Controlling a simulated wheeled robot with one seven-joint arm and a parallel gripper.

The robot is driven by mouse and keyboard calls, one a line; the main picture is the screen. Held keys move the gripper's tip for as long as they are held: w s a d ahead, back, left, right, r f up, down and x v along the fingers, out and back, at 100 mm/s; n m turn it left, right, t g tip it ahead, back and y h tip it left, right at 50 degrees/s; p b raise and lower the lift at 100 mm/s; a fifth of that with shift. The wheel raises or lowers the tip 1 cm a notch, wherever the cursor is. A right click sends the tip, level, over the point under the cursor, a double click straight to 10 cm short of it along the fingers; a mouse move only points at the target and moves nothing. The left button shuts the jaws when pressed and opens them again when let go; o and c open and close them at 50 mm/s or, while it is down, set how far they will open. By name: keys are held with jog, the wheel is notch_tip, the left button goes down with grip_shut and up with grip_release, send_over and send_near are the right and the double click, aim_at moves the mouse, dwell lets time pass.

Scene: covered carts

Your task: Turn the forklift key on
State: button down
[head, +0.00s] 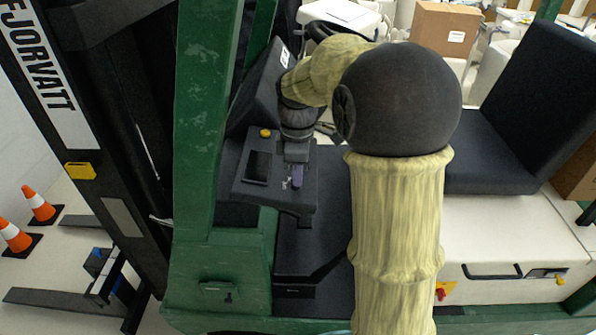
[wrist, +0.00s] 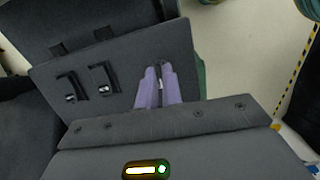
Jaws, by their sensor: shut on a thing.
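The forklift's dark control panel (head: 245,192) shows in the head view, left of my arm. My gripper (head: 296,178), with purple fingers, points down at the panel's right part. A small silvery bit, likely the key (head: 285,184), shows beside the fingers. In the wrist view, my gripper (wrist: 160,90) reaches to the dark panel (wrist: 120,55), its fingers close together around a thin light piece of the key (wrist: 160,84). The fingers hide most of the key, so I cannot tell its turn angle.
The black seat (head: 530,90) is at the right. Two levers in slots (wrist: 88,88) are left of my fingers in the wrist view. Orange cones (head: 38,205) stand far left.

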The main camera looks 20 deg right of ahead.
jog(key=shift+r, duration=0.1)
jog(key=m+p, duration=0.2)
jog(key=m+g+p, duration=0.1)
jog(key=m+p, duration=0.1)
jog(key=m, duration=0.1)
jog(key=shift+w+d+r+m+y, duration=0.1)
jog(key=shift+m+y, duration=0.2)
jog(key=m+y+p, duration=0.1)
jog(key=m+p, duration=0.2)
jog(key=m, duration=0.2)
jog(key=shift+w+m+g, duration=0.1)
jog(key=shift+m+g, duration=0.2)
jog(key=shift+m, duration=0.1)
jog(key=shift+f, duration=0.2)
jog(key=c, duration=1.6)
grip_release()
jog(key=shift+o, duration=0.2)
notch_tip(320, 180, up, 17)
jog(key=w+d+b, duration=0.2)
jog(key=d, duration=0.1)
jog(key=shift+w, duration=0.2)
